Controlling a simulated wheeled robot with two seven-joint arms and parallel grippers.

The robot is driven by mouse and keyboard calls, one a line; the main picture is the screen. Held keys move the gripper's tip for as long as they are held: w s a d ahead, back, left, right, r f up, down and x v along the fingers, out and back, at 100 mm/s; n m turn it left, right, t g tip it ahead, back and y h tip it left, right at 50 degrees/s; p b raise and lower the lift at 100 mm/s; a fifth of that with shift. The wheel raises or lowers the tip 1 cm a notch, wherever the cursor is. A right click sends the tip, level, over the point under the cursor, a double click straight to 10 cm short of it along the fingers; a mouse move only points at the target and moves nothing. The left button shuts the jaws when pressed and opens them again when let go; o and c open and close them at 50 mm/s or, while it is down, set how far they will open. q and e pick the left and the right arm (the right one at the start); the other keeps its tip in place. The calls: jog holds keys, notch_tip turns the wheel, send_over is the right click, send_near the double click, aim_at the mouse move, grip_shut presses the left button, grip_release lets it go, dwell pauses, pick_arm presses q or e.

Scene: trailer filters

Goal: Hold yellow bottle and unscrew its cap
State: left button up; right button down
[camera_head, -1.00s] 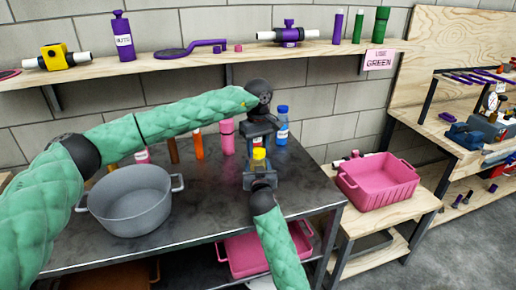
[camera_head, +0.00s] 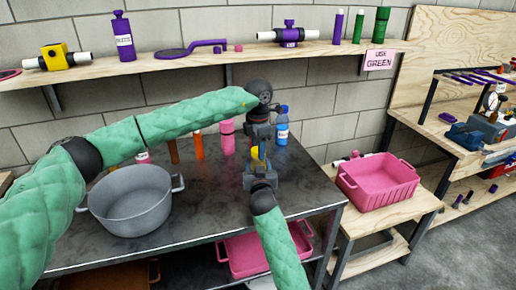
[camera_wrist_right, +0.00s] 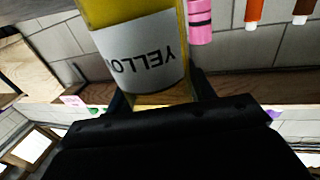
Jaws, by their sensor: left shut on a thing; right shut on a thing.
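The yellow bottle (camera_head: 255,153) stands upright over the dark metal table, mostly hidden between my two grippers. In the right wrist view its yellow body and white label reading YELLO (camera_wrist_right: 140,50) fill the space between the fingers. My right gripper (camera_head: 259,170) comes from the front and is shut around the bottle's body. My left gripper (camera_head: 258,143) points down from directly above and is shut at the bottle's top. The cap is hidden by the left gripper's fingers, so its seating on the neck cannot be seen.
A blue bottle (camera_head: 281,127) stands just behind, to the right. Pink (camera_head: 227,139), orange (camera_head: 198,146) and brown (camera_head: 174,151) bottles stand left of it. A grey pot (camera_head: 130,205) is at the left. A pink crate (camera_head: 378,187) sits on the wooden stand at right.

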pick_arm(q)
jog(key=n, duration=0.6)
jog(key=shift+n, duration=0.4)
jog(key=n, duration=1.3)
jog(key=shift+w+r+n, duration=0.1)
jog(key=shift+n, duration=0.3)
jog(key=n, duration=0.5)
jog(key=shift+n, duration=0.3)
jog(key=shift+r, duration=0.35)
jog(key=shift+r, duration=0.5)
jog(key=shift+r, duration=0.3)
